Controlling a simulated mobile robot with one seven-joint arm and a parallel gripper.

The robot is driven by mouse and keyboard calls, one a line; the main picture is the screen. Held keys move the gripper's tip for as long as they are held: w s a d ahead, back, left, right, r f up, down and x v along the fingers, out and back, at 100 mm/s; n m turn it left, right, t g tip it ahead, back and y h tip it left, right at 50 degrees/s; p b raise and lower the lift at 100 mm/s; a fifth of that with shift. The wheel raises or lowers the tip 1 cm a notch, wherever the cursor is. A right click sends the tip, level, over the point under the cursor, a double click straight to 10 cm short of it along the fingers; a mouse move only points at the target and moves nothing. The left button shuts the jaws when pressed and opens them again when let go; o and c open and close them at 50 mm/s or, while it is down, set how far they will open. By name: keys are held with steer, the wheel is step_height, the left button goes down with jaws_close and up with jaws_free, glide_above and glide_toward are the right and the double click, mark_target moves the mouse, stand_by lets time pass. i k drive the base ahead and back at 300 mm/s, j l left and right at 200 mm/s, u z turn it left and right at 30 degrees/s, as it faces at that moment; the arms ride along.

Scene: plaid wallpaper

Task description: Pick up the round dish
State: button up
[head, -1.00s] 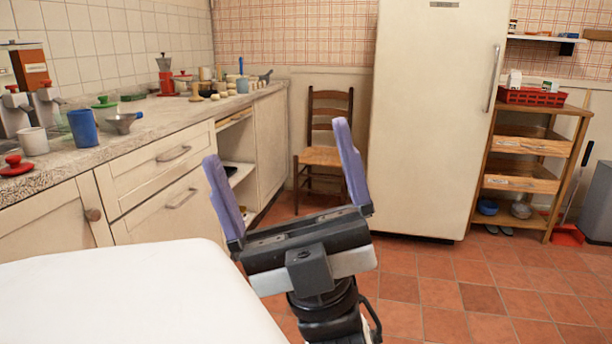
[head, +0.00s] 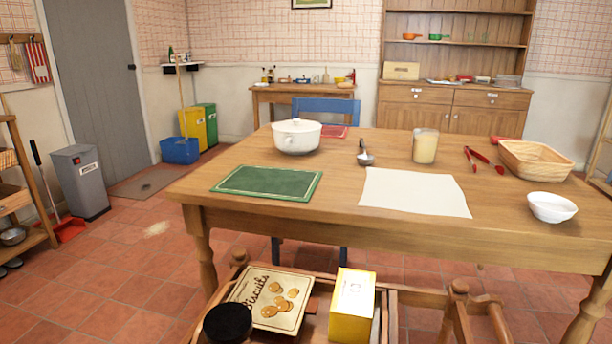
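Two round white vessels stand on the wooden table (head: 400,238) in the head view. A white round pot-like dish (head: 296,138) with a small side handle stands upright at the table's left, behind a green mat. A small white bowl (head: 552,208) stands upright near the table's right front edge. I cannot tell which of them the task means by the round dish. My gripper is not in the current view, so its opening and what it holds are hidden.
A green mat (head: 266,183), white paper (head: 415,192), ladle (head: 364,153), jar (head: 425,146), red tongs (head: 484,160) and basket (head: 536,161) lie on the table. A wooden rack with a biscuit tin (head: 272,298) and yellow box (head: 352,306) stands in front.

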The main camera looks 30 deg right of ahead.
mark_target(550, 208)
steer(key=k+l+z, duration=0.1)
steer(key=k+z, duration=0.15)
steer(key=k, duration=0.35)
steer(key=z, duration=1.3)
